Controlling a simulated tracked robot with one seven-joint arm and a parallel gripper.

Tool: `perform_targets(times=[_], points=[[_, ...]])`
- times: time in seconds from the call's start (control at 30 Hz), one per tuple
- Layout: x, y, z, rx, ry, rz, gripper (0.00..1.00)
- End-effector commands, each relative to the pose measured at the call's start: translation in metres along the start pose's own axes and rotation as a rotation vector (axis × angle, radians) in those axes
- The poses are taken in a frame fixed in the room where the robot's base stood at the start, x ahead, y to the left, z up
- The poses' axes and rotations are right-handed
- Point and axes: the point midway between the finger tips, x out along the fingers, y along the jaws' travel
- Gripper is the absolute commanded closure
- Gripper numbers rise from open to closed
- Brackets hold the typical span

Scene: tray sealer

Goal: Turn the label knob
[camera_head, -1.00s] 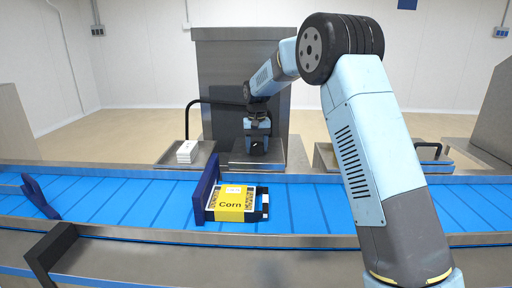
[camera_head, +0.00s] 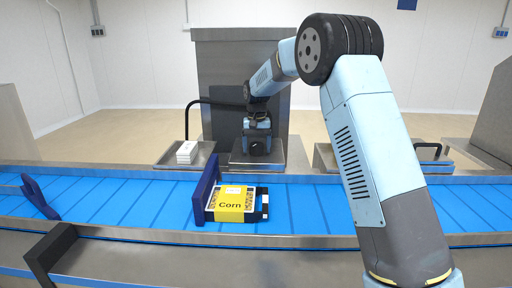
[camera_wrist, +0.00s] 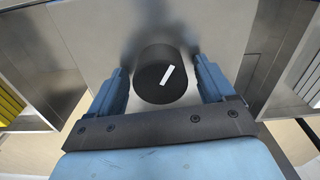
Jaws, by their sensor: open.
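The label knob (camera_wrist: 160,78) is a round black knob with a white pointer line on its face. In the wrist view the line tilts, its upper end leaning right. My gripper (camera_wrist: 160,72) is open, with one blue finger on each side of the knob. A gap shows between the knob and the fingers, more clearly on the right. In the head view my gripper (camera_head: 258,146) is at the grey machine panel behind the conveyor, and the knob shows dark and small there.
A blue conveyor belt (camera_head: 110,198) runs across in front. On it a yellow-labelled Corn package (camera_head: 232,203) sits against a dark blue stop (camera_head: 205,190). A tray with white stacked labels (camera_head: 187,152) is left of the panel; another metal tray (camera_head: 325,157) is right.

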Motion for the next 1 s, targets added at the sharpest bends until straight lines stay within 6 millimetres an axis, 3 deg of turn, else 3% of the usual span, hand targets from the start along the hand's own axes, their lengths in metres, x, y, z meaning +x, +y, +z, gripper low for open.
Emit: perform_targets(times=[0.37,1.0], points=[[-0.010,-0.001,0.000,-0.001,0.000,0.000,0.18],[-0.121,0.000,-0.001,0.000,0.000,0.000,0.18]])
